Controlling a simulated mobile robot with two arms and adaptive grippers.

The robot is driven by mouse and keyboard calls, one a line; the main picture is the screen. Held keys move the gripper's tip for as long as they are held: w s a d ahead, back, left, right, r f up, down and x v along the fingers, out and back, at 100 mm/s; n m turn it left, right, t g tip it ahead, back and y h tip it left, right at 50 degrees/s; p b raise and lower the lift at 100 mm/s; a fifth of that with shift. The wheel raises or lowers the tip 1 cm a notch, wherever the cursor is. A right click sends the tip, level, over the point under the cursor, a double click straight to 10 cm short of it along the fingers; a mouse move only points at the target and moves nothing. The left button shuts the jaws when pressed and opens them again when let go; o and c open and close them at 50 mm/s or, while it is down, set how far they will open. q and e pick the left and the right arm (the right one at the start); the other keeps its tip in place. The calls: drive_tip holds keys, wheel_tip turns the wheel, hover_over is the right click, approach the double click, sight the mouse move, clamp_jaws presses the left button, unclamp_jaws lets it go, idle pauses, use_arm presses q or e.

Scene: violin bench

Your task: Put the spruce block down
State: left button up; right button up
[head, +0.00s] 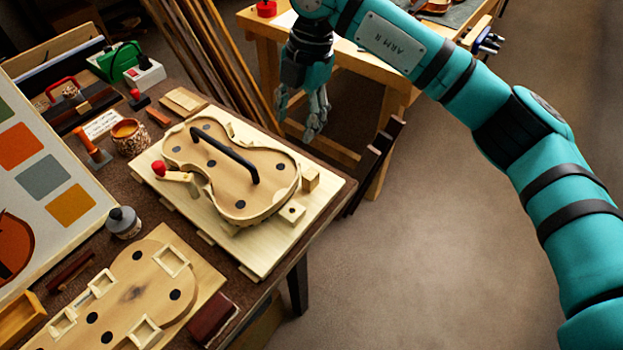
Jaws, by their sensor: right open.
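My right gripper (303,118) hangs from the teal arm at the top centre, pointing down. Its fingers are apart, and I see nothing between them. It is above and to the right of the pale board (265,258) that carries a violin-shaped mould (205,150). A small pale wooden block (310,179) stands at the mould's right end, apart from the gripper. A second pale piece (292,212) with a dark hole lies just below it. I cannot tell which one is the spruce block. My left gripper is out of view.
A black bar handle (225,155) crosses the mould, and a red-knobbed clamp (160,168) sits at its left. A second violin form (135,290) lies lower left. A jar (129,137) and bottle (123,221) stand nearby. Another wooden bench (262,24) stands behind; open floor lies right.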

drive_tip(key=w+d+m+h, duration=0.1)
drive_tip(key=d+h, duration=0.1)
drive_tip(key=d, duration=0.2)
drive_tip(key=p, duration=0.1)
hover_over(315, 170)
drive_tip(key=shift+t, duration=0.3)
drive_tip(key=f, duration=1)
drive_tip(key=shift+s+d, duration=0.15)
drive_tip(key=shift+s, duration=0.05)
drive_tip(key=shift+w+a+f+p, duration=0.15)
drive_tip(key=shift+f+p, duration=0.2)
drive_tip(key=shift+f, duration=1.1)
drive_tip(key=shift+w+a+f+p, duration=0.1)
drive_tip(key=shift+f+p, duration=0.2)
drive_tip(key=shift+f, duration=1.1)
drive_tip(key=c, duration=1)
drive_tip(key=shift+r, duration=0.1)
